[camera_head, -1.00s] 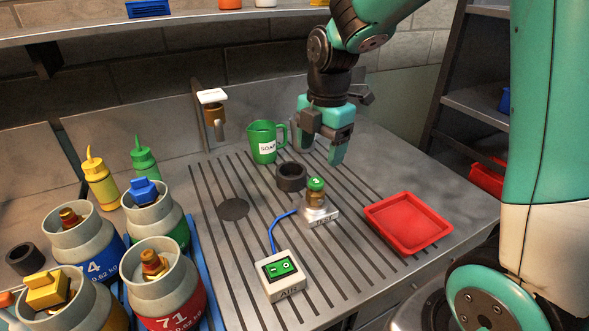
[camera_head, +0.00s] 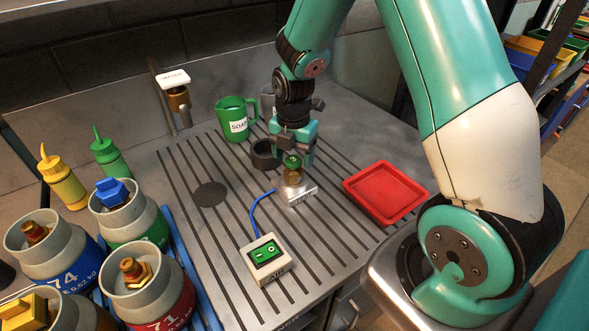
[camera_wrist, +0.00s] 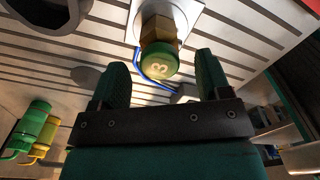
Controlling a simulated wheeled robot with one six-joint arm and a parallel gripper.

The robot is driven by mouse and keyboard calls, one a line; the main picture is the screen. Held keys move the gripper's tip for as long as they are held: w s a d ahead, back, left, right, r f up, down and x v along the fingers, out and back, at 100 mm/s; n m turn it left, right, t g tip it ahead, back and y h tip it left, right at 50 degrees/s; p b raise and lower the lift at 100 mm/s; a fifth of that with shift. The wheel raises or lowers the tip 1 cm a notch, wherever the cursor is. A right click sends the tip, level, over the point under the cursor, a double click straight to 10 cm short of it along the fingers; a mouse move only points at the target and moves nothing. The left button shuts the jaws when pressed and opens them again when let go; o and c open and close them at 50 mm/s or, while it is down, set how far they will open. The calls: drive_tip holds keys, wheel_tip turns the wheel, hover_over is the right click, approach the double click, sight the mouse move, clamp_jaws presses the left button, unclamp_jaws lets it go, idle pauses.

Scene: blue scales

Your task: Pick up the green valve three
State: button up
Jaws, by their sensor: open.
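The green valve three (camera_head: 292,162) has a green cap over a brass body and stands upright on a small grey-white block (camera_head: 299,195) on the slatted bench. In the wrist view its green cap, marked 3 (camera_wrist: 160,62), shows at the top centre, just beyond the fingertips. My gripper (camera_head: 294,160) is close above and behind the valve, with its fingers apart. In the wrist view the two fingers of my gripper (camera_wrist: 160,80) lie on either side of the line to the cap, with nothing held between them.
A white switch box (camera_head: 266,258) with a blue hose is in front. Gas cylinders (camera_head: 132,215) crowd the left.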

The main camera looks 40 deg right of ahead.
sight(294, 169)
drive_tip(key=shift+f+p, duration=0.8)
drive_tip(key=shift+f, duration=1.85)
drive_tip(key=c, duration=1.2)
drive_tip(key=shift+r, duration=0.1)
